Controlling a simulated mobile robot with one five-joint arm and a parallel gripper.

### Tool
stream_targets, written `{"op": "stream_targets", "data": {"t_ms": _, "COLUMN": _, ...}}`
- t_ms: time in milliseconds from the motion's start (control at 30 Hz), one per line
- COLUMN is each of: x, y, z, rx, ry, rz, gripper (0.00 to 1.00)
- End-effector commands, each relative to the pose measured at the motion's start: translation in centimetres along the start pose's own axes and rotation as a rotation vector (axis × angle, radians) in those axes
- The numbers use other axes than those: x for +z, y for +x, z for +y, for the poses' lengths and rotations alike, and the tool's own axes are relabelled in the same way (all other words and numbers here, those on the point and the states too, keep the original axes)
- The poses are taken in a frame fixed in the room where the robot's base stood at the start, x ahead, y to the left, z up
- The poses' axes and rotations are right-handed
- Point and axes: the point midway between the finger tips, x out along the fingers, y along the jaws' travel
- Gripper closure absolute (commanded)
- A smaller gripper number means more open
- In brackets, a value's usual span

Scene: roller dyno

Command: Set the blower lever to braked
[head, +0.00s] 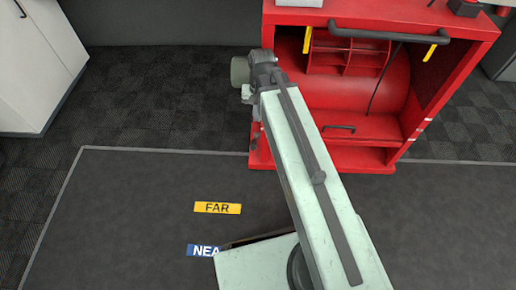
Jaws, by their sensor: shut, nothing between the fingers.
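The red roller dyno cabinet (481,40) stands at the top right, with a ribbed red blower wheel (348,57) and a red drum in its open front. Two yellow strips, left (307,40) and right (431,50), hang under its top edge; I cannot tell whether either is the blower lever. My pale arm crosses the view from the lower right. My gripper (251,96) is at its far end, beside the cabinet's left front edge. It is shut and empty. Its fingertips are hard to make out, and contact with the cabinet cannot be told.
A black bar handle (385,34) runs across the cabinet's upper front, and a smaller handle (339,128) sits low inside. A dark cable hangs there. A white cupboard (35,60) stands at the left. The mat (120,210) has a yellow FAR label (217,208) and a blue label partly covered.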

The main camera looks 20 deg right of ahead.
Motion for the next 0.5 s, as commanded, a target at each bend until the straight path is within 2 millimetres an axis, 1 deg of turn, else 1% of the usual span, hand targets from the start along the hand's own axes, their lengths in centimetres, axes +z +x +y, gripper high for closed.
{"op": "stream_targets", "data": {"t_ms": 33, "x": -0.15, "y": 1.64, "z": 0.13, "rx": -0.002, "ry": 0.008, "rz": 0.000, "gripper": 1.00}}
{"op": "stream_targets", "data": {"t_ms": 67, "x": -0.19, "y": 1.79, "z": 0.15, "rx": -0.003, "ry": 0.012, "rz": 0.000, "gripper": 1.00}}
{"op": "stream_targets", "data": {"t_ms": 500, "x": -0.25, "y": 1.74, "z": 0.23, "rx": -0.004, "ry": 0.021, "rz": 0.000, "gripper": 1.00}}
